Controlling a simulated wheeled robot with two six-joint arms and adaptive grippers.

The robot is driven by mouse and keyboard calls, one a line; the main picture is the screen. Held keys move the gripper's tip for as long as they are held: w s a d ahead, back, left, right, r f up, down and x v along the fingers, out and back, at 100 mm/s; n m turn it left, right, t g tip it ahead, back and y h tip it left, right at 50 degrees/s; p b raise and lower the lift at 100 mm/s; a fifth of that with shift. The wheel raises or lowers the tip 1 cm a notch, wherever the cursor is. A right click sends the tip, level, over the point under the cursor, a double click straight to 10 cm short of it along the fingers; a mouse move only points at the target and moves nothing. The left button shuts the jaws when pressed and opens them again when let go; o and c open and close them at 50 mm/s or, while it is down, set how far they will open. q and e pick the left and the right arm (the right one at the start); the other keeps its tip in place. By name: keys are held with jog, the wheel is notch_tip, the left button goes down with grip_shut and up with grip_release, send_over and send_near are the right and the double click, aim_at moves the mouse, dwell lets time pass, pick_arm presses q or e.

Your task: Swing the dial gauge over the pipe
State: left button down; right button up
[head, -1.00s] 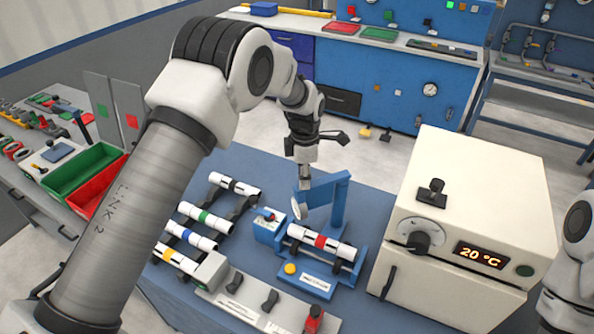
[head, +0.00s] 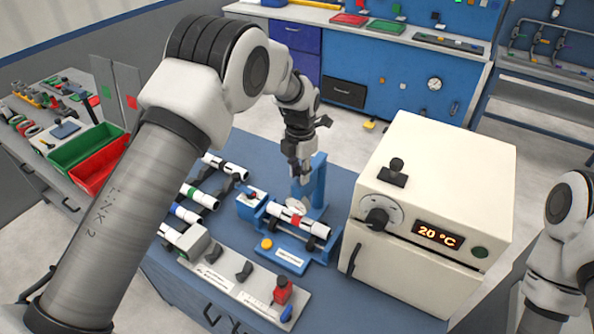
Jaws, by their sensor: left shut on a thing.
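The dial gauge (head: 297,205) is a small pale disc hanging from the arm of a blue stand (head: 319,183). In the head view it sits just above the middle of a white pipe with a red band (head: 278,212), which lies on a blue fixture. I cannot tell whether gauge and pipe touch. My left gripper (head: 299,172) points down, shut on the gauge's swing arm, which it partly hides. My right arm shows at the right edge; its gripper is out of view.
A white oven (head: 432,190) reading 20 °C stands close to the right of the fixture. Several banded pipes lie on a rack (head: 205,188) at the left. A grey tray (head: 240,292) lies in front.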

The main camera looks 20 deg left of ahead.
pick_arm(q)
jog(key=shift+s+f, duration=0.1)
jog(key=shift+f, duration=0.05)
jog(key=c, duration=1.2)
grip_release()
jog(key=o, duration=0.3)
jog(key=shift+d, duration=0.2)
notch_tip(320, 180, up, 12)
